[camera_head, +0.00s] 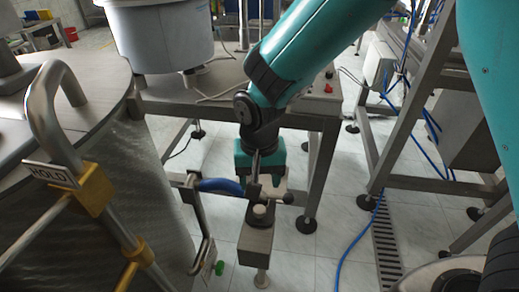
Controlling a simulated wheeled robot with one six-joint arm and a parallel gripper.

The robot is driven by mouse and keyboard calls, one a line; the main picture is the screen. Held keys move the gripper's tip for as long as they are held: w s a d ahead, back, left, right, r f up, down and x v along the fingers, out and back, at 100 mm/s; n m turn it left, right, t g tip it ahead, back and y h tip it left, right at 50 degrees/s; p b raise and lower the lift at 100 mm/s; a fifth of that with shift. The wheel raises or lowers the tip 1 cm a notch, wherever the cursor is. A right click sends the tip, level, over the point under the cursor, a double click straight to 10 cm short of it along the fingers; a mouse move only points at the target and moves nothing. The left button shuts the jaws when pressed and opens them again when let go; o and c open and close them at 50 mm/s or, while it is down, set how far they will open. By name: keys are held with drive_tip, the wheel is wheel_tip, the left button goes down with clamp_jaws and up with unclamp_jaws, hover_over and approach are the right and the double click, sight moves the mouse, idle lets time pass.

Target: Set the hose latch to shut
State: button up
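My gripper (262,178) hangs at the end of my teal arm in the middle of the picture, pointing down. It is right above and at a metal fitting (257,192) that joins a short blue hose (221,186). A small lever with a dark ball end (287,198) sticks out to the right of this fitting; it looks like the hose latch. Below stands a grey box (255,245) on a post, with a pale round knob on top. My fingers overlap the fitting and are small and partly hidden, so I cannot tell if they touch or grip it.
A steel table (225,88) with a white tub (160,35) stands behind. Steel frames and blue cables (350,245) are at right. A floor drain (386,240) lies in the tiles.

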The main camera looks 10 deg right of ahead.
wheel_tip(320, 180, up, 7)
drive_tip(key=shift+p, duration=0.4)
drive_tip(key=s+d+r+n+y, duration=0.2)
drive_tip(key=s+d+r+n, duration=0.25)
drive_tip(key=s, duration=0.35)
drive_tip(key=s+d+r+n+y, duration=0.2)
drive_tip(key=s+d+r+n, duration=0.15)
drive_tip(key=s+r, duration=0.35)
wheel_tip(320, 180, up, 12)
drive_tip(key=p, duration=1.3)
drive_tip(key=shift+s+r, duration=0.25)
drive_tip(key=shift+s, duration=0.1)
drive_tip(key=shift+a, duration=0.1)
